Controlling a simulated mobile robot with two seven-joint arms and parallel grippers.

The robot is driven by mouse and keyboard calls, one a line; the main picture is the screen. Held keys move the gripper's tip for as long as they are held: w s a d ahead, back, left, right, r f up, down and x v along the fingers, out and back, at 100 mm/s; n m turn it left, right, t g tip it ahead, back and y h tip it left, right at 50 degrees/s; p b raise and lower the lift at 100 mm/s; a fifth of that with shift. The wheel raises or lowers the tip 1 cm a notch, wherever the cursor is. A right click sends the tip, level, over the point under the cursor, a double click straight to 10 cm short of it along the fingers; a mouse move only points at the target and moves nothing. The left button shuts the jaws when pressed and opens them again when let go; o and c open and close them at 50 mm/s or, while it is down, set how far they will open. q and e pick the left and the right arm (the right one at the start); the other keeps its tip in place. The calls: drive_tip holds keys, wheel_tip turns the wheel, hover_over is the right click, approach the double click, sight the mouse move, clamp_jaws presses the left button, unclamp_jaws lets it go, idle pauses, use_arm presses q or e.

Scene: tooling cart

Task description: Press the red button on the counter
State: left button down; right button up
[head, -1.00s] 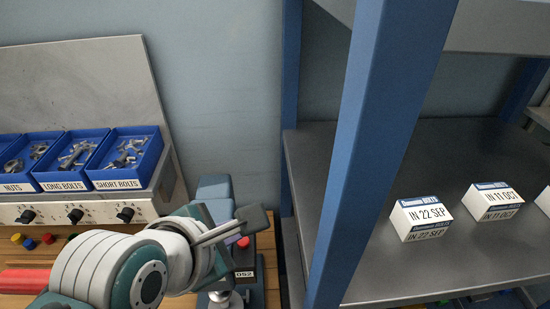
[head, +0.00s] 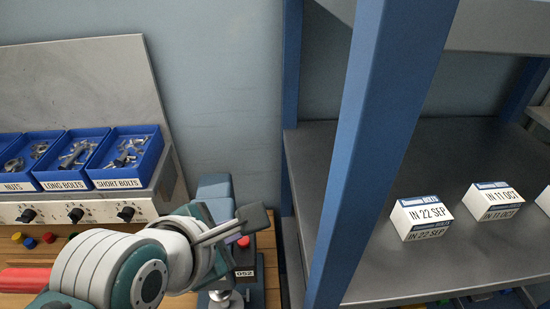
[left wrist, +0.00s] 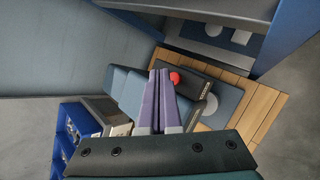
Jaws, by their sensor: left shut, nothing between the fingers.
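The red button (head: 243,241) sits on a dark box marked 052 on the wooden counter (head: 271,260). In the left wrist view the red button (left wrist: 174,78) shows just right of the fingertips. My left gripper (head: 262,216) is shut and empty, with its tip in front of and just above the button in the head view; it also shows in the left wrist view (left wrist: 159,72). I see no contact between fingers and button, but the exact gap cannot be told. My right gripper is not in view.
Blue bins (head: 125,160) of nuts and bolts stand on a knobbed grey unit at the left. A blue shelf post (head: 375,130) rises close to the right of the counter. White boxes (head: 420,217) sit on the grey shelf (head: 400,281).

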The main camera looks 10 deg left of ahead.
use_arm(q)
drive_tip(key=shift+f, duration=0.1)
drive_tip(key=shift+f, duration=0.3)
drive_tip(key=shift+f+b, duration=0.45)
idle(0.7)
idle(0.4)
drive_tip(key=shift+r+p, duration=0.85)
drive_tip(key=shift+p, duration=0.15)
wheel_tip(320, 180, up, 5)
drive_tip(key=p, duration=0.5)
drive_tip(key=shift+r, duration=0.1)
